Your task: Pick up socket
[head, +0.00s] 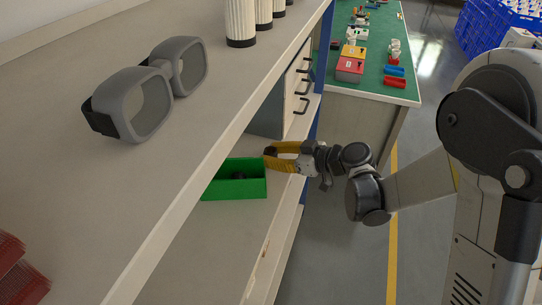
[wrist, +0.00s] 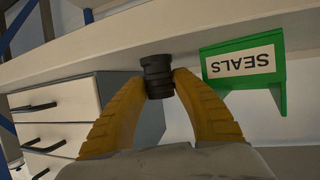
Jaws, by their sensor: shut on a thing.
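The socket (wrist: 156,72) is a short black ribbed cylinder, held between the yellow fingertips in the wrist view. My gripper (wrist: 160,86) is shut on it, with a finger on each side. In the head view my gripper (head: 271,157) is over the lower shelf, just right of the green bin, and the socket shows only as a dark patch at the fingertips. The socket's end lies close to the pale shelf board in the wrist view; I cannot tell whether they touch.
A green bin (head: 222,191) stands on the lower shelf with a small dark thing inside; its label reads SEALS in the wrist view (wrist: 275,85). Drawers (head: 294,100) stand behind my gripper. Large grey goggles (head: 130,104) lie on the upper shelf. A green-topped table (head: 352,89) stands beyond.

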